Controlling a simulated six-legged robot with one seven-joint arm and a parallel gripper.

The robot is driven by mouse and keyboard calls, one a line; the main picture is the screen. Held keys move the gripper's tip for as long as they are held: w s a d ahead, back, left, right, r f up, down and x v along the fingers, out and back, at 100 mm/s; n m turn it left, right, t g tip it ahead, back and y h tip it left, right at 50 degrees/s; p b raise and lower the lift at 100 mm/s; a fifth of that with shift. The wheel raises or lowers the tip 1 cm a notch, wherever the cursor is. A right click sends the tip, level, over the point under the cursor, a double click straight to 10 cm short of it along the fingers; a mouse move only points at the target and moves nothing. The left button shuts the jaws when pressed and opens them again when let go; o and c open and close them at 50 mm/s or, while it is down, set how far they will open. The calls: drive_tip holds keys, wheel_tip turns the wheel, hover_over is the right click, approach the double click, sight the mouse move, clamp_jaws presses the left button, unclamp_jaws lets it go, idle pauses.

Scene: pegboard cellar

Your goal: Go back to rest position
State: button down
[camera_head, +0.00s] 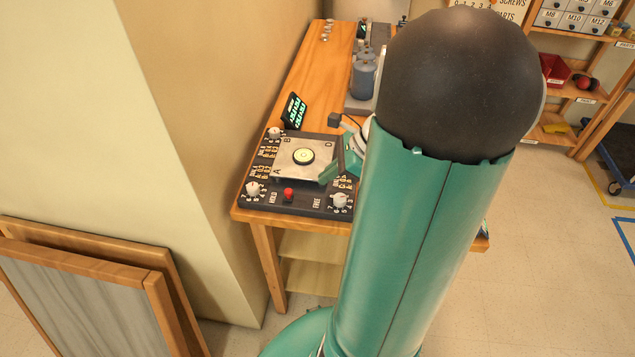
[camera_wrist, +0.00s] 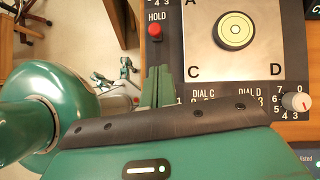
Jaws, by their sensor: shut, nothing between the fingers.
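My gripper (camera_head: 330,175) is green and sits at the right edge of a metal plate on a black dial panel, partly hidden behind my arm in the head view. In the wrist view my gripper (camera_wrist: 158,75) has its two green fingers together with nothing between them. They overlap the panel's edge below the red HOLD button (camera_wrist: 155,31), near corner C of the plate. I cannot tell whether they touch the panel. My large teal arm link with a dark rounded end fills the middle of the head view.
The panel (camera_head: 320,207) carries several white knobs, and a round level (camera_head: 303,156) lies on its plate (camera_head: 288,172). A small display (camera_head: 293,110) stands behind it on the wooden bench (camera_head: 312,75). Framed boards (camera_head: 80,300) lean at lower left. Shelves (camera_head: 555,133) stand at right; open floor (camera_head: 560,230) lies before them.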

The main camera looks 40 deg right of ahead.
drive_tip(key=v, duration=0.6)
drive_tip(key=a+r+n+h, duration=0.3)
drive_tip(key=a+r+n, duration=0.1)
drive_tip(key=a+n, duration=0.9)
drive_tip(key=s+a+r+n+h, duration=0.1)
drive_tip(key=a+r+n, duration=0.4)
drive_tip(key=a+n, duration=0.8)
drive_tip(key=shift+s+a+n+h, duration=0.35)
drive_tip(key=shift+a+h, duration=0.1)
drive_tip(key=shift+h, duration=0.45)
